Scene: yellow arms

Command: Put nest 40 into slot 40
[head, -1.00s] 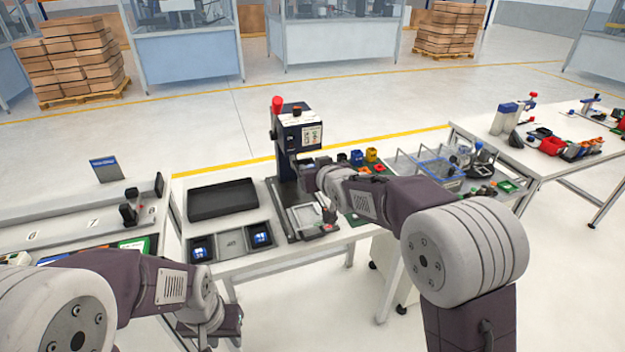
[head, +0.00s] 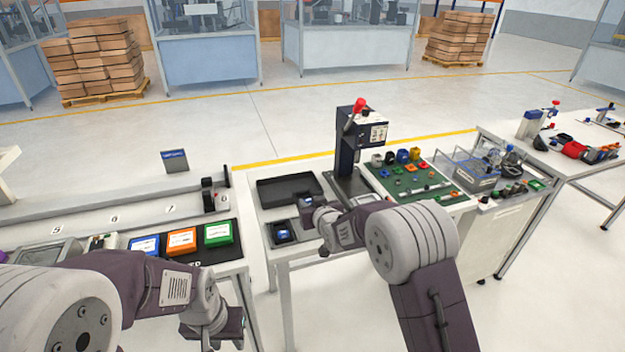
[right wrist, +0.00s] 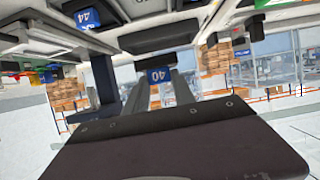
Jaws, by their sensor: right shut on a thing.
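Nest 40, with a blue label reading 40 (right wrist: 159,76), is between the two fingers of my right gripper (right wrist: 160,90) in the right wrist view, which is shut on it. In the head view my right gripper (head: 322,217) is over the front of the slot table, left of the press; it and the arm hide slot 40 and the nest there. A nest with a blue label (head: 283,235) sits in the leftmost slot. A nest labelled 44 (right wrist: 88,17) shows in the right wrist view. My left gripper (head: 215,335) hangs low at the front; its jaws are unclear.
The press (head: 352,150) with a red knob stands behind and right of my right gripper. A black tray (head: 290,188) lies behind the slots. A green board (head: 412,182) with coloured parts is to the right. Another bench (head: 130,262) with coloured boxes is left, beyond a narrow gap.

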